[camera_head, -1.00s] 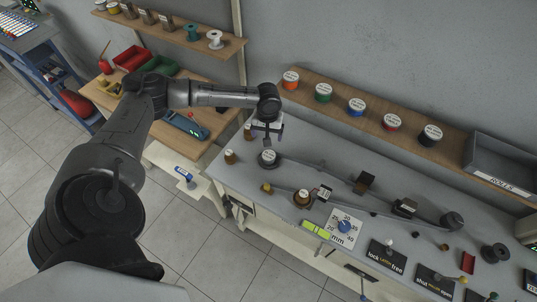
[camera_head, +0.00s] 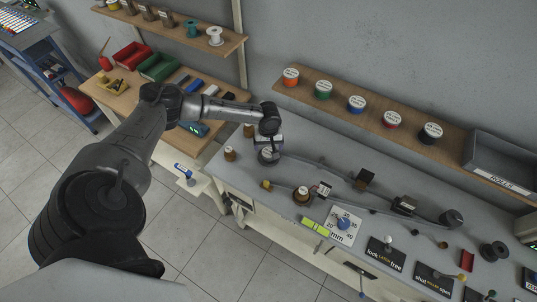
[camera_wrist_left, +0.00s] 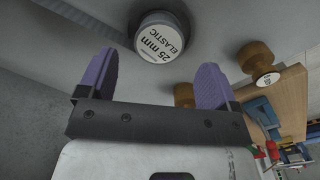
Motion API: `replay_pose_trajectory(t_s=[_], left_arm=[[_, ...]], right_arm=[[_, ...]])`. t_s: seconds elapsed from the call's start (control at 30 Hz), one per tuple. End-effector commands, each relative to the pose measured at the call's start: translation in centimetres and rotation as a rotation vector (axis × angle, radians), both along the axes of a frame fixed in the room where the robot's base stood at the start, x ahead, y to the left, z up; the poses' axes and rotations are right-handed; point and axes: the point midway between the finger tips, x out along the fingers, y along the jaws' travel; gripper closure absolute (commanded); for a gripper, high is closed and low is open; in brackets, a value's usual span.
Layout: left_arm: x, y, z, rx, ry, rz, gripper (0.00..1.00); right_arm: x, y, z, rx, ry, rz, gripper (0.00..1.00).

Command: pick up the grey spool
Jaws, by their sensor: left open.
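A grey spool (camera_head: 266,158) with a white round label stands near the left end of the grey bench. In the left wrist view the spool (camera_wrist_left: 155,48) shows its label, "25 mm ELASTIC". My left gripper (camera_head: 268,143) is over the spool and hides part of it in the head view. In the wrist view the two purple-padded fingers of the left gripper (camera_wrist_left: 156,60) are apart, with the spool showing beyond and between their tips. Nothing is held. My right gripper is not in view.
A wooden shelf with several coloured spools (camera_head: 357,104) runs behind. A grey bin (camera_head: 500,160) sits at its right end.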

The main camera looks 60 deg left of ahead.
Motion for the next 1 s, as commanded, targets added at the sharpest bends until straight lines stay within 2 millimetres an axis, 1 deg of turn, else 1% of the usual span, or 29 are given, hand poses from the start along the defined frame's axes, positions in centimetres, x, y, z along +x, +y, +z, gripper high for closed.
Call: replay_pose_trajectory(t_s=[0.07, 0.3, 0.4, 0.53, 0.77, 1.0], left_arm=[[0.0, -0.1, -0.5, -0.001, 0.0, -0.001, 0.15], [0.1, -0.1, -3.7, 0.0, -0.001, 0.0, 0.15], [0.0, -0.1, -4.6, 0.0, 0.0, 0.0, 0.15], [0.0, -0.1, -5.1, 0.0, -0.001, -0.001, 0.15], [0.0, -0.1, -5.2, 0.0, -0.001, -0.001, 0.15], [0.0, -0.1, -5.1, 0.0, -0.001, -0.001, 0.38]], right_arm=[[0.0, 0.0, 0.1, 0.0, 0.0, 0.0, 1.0], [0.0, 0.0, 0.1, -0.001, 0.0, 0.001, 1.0], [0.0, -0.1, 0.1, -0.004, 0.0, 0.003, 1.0], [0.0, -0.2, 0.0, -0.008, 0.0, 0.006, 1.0], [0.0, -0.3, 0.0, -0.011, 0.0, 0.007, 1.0], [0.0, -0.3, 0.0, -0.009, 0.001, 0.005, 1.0]])
